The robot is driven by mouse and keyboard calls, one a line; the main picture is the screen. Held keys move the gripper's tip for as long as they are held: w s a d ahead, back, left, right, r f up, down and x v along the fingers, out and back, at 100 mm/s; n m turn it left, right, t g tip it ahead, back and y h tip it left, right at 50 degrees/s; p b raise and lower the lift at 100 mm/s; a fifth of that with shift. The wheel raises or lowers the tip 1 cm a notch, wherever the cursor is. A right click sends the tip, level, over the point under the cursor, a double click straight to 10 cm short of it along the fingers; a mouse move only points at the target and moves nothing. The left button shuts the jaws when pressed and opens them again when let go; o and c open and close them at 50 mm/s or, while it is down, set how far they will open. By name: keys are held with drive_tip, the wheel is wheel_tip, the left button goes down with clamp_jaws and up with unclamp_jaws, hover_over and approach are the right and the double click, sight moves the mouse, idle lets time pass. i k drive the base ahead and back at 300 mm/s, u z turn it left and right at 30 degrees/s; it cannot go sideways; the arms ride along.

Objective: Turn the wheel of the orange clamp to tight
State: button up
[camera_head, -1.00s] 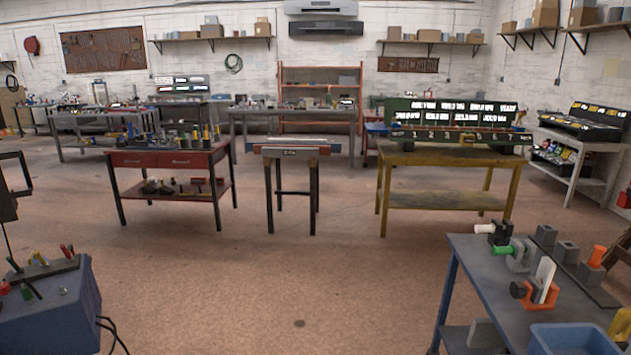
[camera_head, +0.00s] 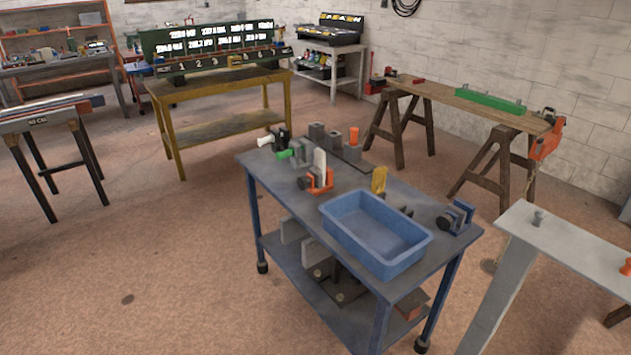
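A small orange clamp (camera_head: 322,182) stands on the blue workbench (camera_head: 268,182), left of the blue tray. A dark round wheel (camera_head: 303,183) shows on its left side, and a white plate (camera_head: 320,160) stands upright at it. Whether the wheel is tight cannot be told at this size. A larger orange piece, possibly another clamp (camera_head: 546,142), hangs at the right end of the wooden trestle bench. My gripper is not in view.
A blue tray (camera_head: 336,225) takes up the front part of the workbench. A green-handled clamp (camera_head: 289,153), a white-handled one (camera_head: 266,141) and a blue one (camera_head: 456,216) stand nearby. A grey table (camera_head: 570,245) is at right. The floor left of the workbench is clear.

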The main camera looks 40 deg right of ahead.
sight(304, 183)
drive_tip(key=k, duration=0.65)
drive_tip(key=u, duration=0.35)
drive_tip(key=i, duration=1.2)
drive_tip(key=u, duration=0.6)
